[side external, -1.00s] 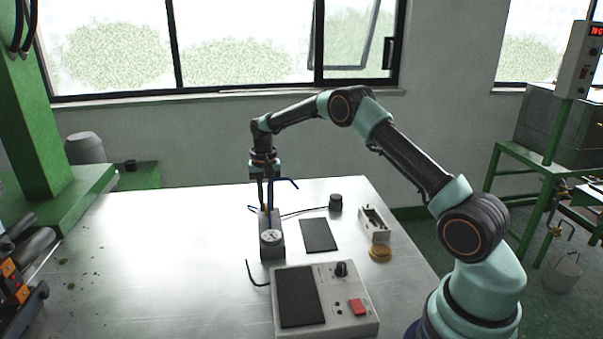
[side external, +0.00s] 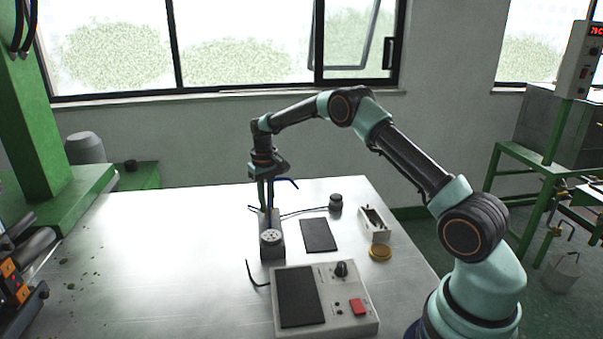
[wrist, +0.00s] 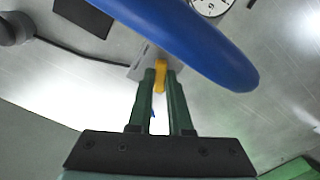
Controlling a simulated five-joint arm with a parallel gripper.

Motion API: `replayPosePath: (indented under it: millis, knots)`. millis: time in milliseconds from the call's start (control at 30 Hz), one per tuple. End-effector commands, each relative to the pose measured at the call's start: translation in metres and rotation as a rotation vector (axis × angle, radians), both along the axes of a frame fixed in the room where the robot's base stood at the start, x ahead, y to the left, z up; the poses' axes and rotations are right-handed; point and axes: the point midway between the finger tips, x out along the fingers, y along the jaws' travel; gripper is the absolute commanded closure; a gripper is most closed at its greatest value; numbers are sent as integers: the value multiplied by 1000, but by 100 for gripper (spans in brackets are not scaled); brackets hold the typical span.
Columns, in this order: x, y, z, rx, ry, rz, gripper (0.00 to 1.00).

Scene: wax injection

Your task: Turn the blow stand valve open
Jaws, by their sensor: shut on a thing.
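The blow stand is a grey block (side external: 272,250) with a round white gauge (side external: 271,236) and a bent blue tube (side external: 288,181), on the metal table. My gripper (side external: 266,207) points straight down at the top of the stand, beside the tube. In the wrist view, my gripper (wrist: 160,80) has its two green fingers on either side of the yellow valve handle (wrist: 160,76) and is shut on it. The blue tube (wrist: 190,42) crosses in front of the stand there, hiding part of it. The gauge (wrist: 211,5) shows at the top edge.
A control box (side external: 350,300) with a dark pad, knob and red button stands in front. A dark mat (side external: 319,235), a white tray (side external: 374,224), a yellow round tin (side external: 380,254) and a black jar (side external: 336,202) lie to the right. The table's left is mostly clear.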

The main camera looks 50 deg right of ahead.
Motion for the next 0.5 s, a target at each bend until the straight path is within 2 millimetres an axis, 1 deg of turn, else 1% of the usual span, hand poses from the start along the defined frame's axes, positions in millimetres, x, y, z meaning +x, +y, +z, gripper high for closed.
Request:
replayPosePath:
  millis: [500]
  knots:
    - [2,0,2,-2,-6,492,100]
